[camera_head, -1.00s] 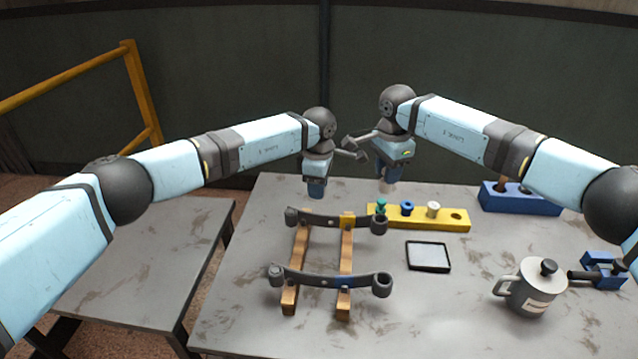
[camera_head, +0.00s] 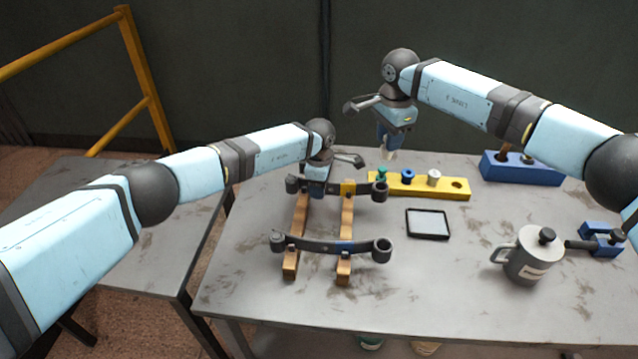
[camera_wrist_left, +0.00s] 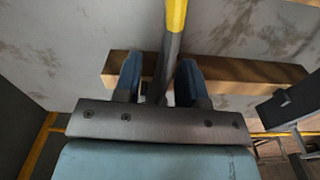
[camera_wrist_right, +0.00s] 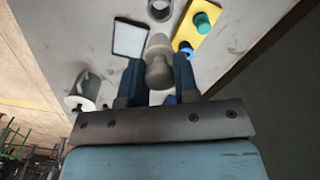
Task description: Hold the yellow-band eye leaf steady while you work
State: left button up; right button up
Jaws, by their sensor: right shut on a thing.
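The yellow-band eye leaf (camera_head: 348,189) is a dark curved bar with an eye at each end, lying across the far part of two wooden rails. My left gripper (camera_head: 317,190) is down at this leaf, left of the yellow band. In the left wrist view the leaf (camera_wrist_left: 168,62) runs between its open fingers (camera_wrist_left: 157,80), with a gap visible beside it. My right gripper (camera_head: 388,147) is shut on a pale stepped plug (camera_wrist_right: 158,68), held in the air behind the yellow block. The plug's tip (camera_head: 388,155) shows below the fingers.
A second leaf (camera_head: 312,244) with a blue band lies nearer on the rails. The yellow block (camera_head: 444,188) holds green, blue and white bushes and has one empty hole. A dark-framed tablet (camera_head: 428,224), a lidded mug (camera_head: 528,258) and blue blocks (camera_head: 520,168) stand to the right.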

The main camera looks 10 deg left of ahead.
pick_arm(q)
grip_shut()
dwell(1.3)
pick_arm(e)
jog(key=shift+f, duration=1.45)
